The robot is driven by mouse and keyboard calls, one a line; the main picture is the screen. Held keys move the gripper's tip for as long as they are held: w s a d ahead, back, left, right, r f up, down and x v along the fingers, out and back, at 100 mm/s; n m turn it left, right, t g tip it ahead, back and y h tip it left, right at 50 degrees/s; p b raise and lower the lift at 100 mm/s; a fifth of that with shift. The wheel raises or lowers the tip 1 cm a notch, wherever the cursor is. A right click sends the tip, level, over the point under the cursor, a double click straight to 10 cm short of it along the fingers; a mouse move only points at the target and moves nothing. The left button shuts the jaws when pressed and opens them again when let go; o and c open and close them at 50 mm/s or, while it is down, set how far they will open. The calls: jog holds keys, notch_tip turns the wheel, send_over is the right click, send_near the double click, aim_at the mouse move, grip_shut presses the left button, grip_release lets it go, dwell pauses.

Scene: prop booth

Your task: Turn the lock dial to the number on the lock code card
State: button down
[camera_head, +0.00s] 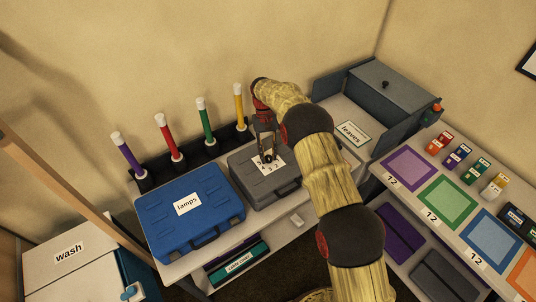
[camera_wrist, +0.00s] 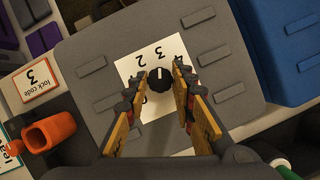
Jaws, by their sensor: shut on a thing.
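The lock dial (camera_wrist: 160,80) is a round black knob with a white mark, on a white number plate (camera_wrist: 140,66) fixed to a grey case (camera_wrist: 85,50). In the wrist view the mark points up, roughly at the 3. The lock code card (camera_wrist: 38,80), showing a 3, lies left of the case there; in the head view I cannot make it out. My gripper (camera_wrist: 161,88) points down at the plate, its two fingers closed on either side of the dial. In the head view my gripper (camera_head: 266,155) is above the grey case (camera_head: 268,195) and hides most of the dial.
A blue case (camera_head: 190,225) labelled lamps stands close left of the grey case. Several coloured tubes (camera_head: 205,122) stand in a rack behind. A grey cabinet (camera_head: 392,90) stands at right. An orange object (camera_wrist: 50,134) lies near the card. My arm covers the shelf's right part.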

dwell(0.4)
jog(key=c, duration=1.5)
grip_release()
jog(key=v, duration=1.2)
